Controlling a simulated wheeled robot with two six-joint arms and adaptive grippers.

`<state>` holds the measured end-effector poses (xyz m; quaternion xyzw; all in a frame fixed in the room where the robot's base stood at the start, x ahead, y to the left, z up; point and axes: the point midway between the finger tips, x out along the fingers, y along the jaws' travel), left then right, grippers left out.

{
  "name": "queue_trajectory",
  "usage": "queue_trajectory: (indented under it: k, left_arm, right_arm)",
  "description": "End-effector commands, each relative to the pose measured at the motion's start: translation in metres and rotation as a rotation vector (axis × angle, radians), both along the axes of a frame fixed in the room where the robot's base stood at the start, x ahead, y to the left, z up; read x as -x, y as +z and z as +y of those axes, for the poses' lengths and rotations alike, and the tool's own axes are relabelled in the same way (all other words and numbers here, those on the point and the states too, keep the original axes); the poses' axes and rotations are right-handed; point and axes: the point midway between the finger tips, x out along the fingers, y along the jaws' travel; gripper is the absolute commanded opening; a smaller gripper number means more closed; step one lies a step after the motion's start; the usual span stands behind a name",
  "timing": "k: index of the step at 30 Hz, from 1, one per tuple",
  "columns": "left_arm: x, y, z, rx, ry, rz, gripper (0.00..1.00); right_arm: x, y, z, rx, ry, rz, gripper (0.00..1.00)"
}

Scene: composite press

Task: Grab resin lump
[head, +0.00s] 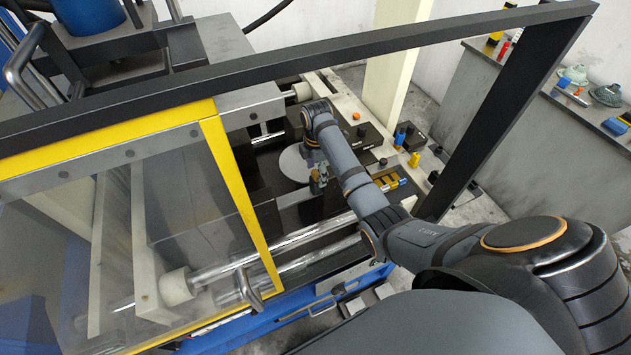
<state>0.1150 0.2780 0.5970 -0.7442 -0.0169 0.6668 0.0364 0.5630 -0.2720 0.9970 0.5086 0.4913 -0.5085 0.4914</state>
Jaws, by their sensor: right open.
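My right arm reaches in from the right, through the open frame of the press. My right gripper (318,182) points down inside the press, small in the head view, and is open. A pale grey round disc (293,164) lies flat just to the left of the gripper, partly behind my arm. I cannot make out a separate resin lump; it may be hidden by the gripper or the arm. I cannot tell whether the gripper touches anything. My left gripper is not in view.
A clear guard door with a yellow edge (240,200) stands at the left. A black frame bar (300,55) crosses above my arm. Steel guide rods (290,245) run below the gripper. Yellow blocks (388,182) sit right of it. A grey cabinet (510,105) stands at the back right.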

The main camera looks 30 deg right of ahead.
Motion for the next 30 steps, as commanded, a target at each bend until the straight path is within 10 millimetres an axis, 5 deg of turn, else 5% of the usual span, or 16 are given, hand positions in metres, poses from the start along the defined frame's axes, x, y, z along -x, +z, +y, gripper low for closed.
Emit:
queue_trajectory:
  k: [3, 9, 17, 30]
  left_arm:
    - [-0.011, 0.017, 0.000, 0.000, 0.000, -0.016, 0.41]
    - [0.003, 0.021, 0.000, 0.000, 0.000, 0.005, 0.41]
    - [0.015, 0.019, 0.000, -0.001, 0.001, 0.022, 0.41]
    - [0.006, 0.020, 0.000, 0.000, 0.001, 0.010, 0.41]
  right_arm:
    - [0.004, -0.015, 0.003, -0.002, 0.000, 0.009, 0.68]
    - [0.004, -0.046, 0.004, 0.000, 0.000, 0.005, 0.68]
    - [0.003, -0.050, 0.004, 0.000, 0.000, 0.002, 0.67]
    - [0.003, -0.049, 0.004, 0.000, 0.000, 0.002, 0.08]
